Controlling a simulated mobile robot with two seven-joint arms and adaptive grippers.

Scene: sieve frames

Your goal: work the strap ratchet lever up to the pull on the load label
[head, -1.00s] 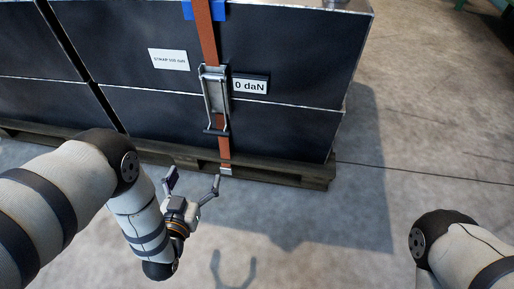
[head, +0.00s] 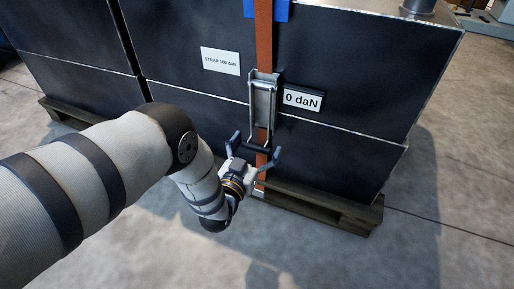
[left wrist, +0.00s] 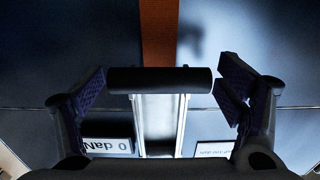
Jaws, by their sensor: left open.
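The strap ratchet (head: 263,100) sits on an orange strap (head: 264,40) down the front of a dark crate. Its metal lever hangs down and ends in a dark crossbar (left wrist: 160,80). My left gripper (head: 256,147) is at the lever's lower end. In the left wrist view its open fingers (left wrist: 165,87) stand on either side of the crossbar, with gaps at both ends. A white load label (head: 221,61) reads STRAP and a daN figure, blurred but probably 100. The readout (head: 302,99) beside the ratchet shows 0 daN. My right gripper is out of view.
The dark crates (head: 350,140) stand on a wooden pallet (head: 340,208). A blue piece (head: 283,10) lies under the strap at the top edge. Bare concrete floor (head: 320,255) is free in front and to the right.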

